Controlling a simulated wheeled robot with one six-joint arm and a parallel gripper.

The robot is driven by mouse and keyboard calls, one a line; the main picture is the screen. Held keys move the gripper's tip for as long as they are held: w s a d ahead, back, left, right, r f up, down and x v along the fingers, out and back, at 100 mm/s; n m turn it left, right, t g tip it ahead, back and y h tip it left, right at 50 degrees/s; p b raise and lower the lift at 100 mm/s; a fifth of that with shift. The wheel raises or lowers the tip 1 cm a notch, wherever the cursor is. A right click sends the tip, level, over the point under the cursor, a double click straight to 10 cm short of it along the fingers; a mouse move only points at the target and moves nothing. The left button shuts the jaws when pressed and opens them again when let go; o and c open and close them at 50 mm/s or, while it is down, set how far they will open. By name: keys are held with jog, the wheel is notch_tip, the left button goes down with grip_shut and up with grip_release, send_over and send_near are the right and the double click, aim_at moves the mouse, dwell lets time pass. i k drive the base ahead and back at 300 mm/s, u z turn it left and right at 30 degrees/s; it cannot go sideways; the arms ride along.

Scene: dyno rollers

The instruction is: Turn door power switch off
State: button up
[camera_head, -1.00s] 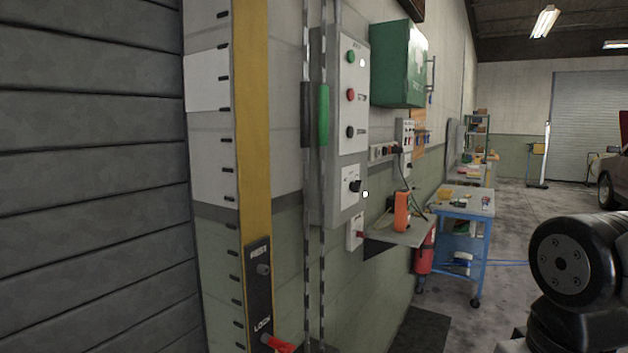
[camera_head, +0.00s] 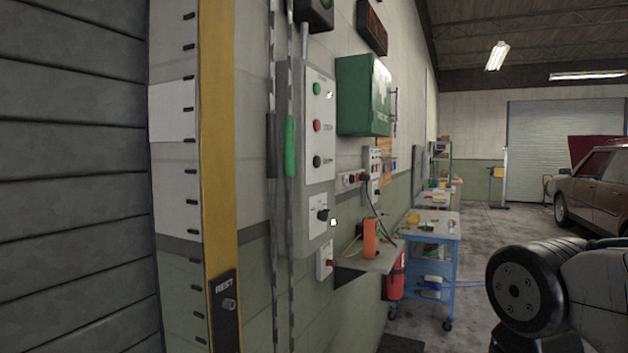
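A grey control panel (camera_head: 319,178) is fixed to the wall left of centre. It carries a green button (camera_head: 317,89), a red button (camera_head: 317,126) and a black button (camera_head: 317,161). Below them, on a white plate, is a black rotary switch (camera_head: 322,215). Beneath the panel is a small white box (camera_head: 324,260) with a red part at its side. The labels are too small to read, so I cannot tell which of these is the door power switch. My gripper is out of view; only my dark arm joint shows at the lower right, well away from the panel.
A grey shelf (camera_head: 360,262) with an orange device (camera_head: 371,238) juts from the wall. A red extinguisher (camera_head: 394,278) and blue cart (camera_head: 435,270) stand beyond. A grey shutter door (camera_head: 75,180) and yellow post (camera_head: 218,150) are at left. Open floor lies beyond the cart.

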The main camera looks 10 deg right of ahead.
aim_at(323, 216)
jog(key=u, duration=0.05)
jog(key=k, duration=0.55)
jog(key=z, duration=1.15)
jog(key=i, duration=1.1)
jog(key=u, duration=0.6)
jog(key=i, duration=0.4)
jog(key=u, duration=0.5)
